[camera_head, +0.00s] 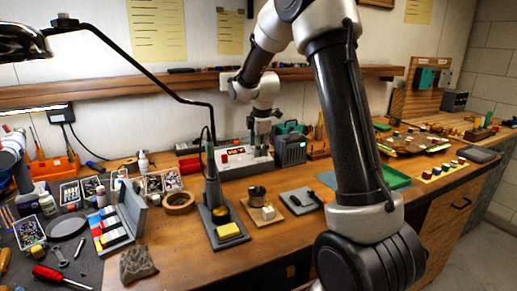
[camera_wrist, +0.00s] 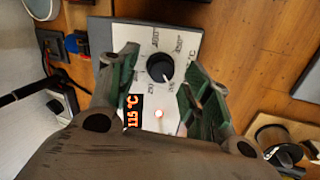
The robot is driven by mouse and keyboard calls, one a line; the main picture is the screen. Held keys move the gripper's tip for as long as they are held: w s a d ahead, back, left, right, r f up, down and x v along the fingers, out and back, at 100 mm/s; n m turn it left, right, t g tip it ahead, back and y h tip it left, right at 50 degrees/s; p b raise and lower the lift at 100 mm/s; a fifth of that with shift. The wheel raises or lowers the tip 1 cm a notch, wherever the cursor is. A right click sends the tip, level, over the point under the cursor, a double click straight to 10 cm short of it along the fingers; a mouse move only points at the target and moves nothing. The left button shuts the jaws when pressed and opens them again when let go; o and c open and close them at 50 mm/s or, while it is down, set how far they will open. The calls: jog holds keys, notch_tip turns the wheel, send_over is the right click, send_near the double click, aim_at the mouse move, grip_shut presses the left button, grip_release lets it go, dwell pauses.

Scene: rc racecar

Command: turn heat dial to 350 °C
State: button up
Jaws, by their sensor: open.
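The heat dial (camera_wrist: 159,67) is a round black knob on the pale front panel of a grey control station (camera_wrist: 185,28) in the wrist view. Its white pointer mark is toward the lower right of the picture; the printed temperature marks around it are too small to read surely. In the head view, my gripper (camera_head: 262,138) is at the station (camera_head: 240,166); the dial is hidden there.
A soldering iron stand (camera_head: 222,232) with a yellow sponge (camera_head: 228,231) is in front of the station. A green-fronted device (camera_head: 291,150) stands close on its right. A tape roll (camera_head: 179,203) lies at the left. A wooden shelf (camera_head: 150,85) runs behind.

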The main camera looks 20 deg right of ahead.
jog(key=shift+w+f, duration=0.15)
jog(key=shift+f, duration=0.35)
jog(key=c, duration=1)
jog(key=shift+c, duration=0.2)
